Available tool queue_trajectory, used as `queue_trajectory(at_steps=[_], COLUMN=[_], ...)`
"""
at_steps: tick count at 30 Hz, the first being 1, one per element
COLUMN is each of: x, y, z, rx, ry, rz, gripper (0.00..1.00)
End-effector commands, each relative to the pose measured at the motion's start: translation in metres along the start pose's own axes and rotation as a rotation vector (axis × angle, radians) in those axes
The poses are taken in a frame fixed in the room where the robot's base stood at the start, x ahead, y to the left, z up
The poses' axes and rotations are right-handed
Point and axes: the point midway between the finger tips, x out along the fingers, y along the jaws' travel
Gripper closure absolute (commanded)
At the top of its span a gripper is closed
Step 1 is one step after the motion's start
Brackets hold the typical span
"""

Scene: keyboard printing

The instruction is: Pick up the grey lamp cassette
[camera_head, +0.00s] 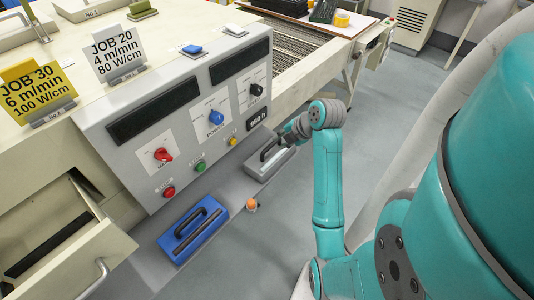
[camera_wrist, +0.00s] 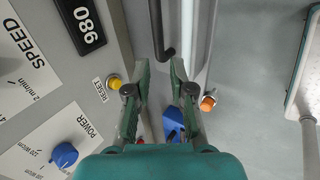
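The grey lamp cassette (camera_head: 259,173) lies on the grey ledge below the control panel in the head view, with a dark handle on top. In the wrist view its dark handle (camera_wrist: 156,28) and a pale tube beside it (camera_wrist: 188,30) run up past the top edge. My gripper (camera_wrist: 161,66) is open and empty there, its two green fingers apart. The end of the handle shows between and just beyond the fingertips; I see no grip on it. In the head view my gripper (camera_head: 287,140) is at the cassette's far end, its fingertips partly hidden.
A blue cassette (camera_head: 205,236) with a dark handle lies nearer on the left; part shows between my fingers in the wrist view (camera_wrist: 173,119). A small orange-topped object (camera_head: 251,205) stands beside the ledge. The control panel (camera_head: 190,110) with knobs rises close on the left.

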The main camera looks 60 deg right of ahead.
Motion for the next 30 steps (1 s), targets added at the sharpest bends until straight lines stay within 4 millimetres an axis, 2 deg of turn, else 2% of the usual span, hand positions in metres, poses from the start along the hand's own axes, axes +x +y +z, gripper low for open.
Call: queue_trajectory(at_steps=[2,5,12,22,30], x=[-0.007,-0.004,0.030,0.056,0.091], y=[0.002,0.002,0.001,0.000,0.000], z=[0.009,0.012,0.011,0.012,0.015], rx=[-0.026,-0.043,-0.046,-0.044,-0.044], ry=[0.001,0.005,0.008,0.006,0.006], rz=[-0.009,-0.016,-0.018,-0.018,-0.018], gripper=[0.78,0.78,0.78,0.78,0.78])
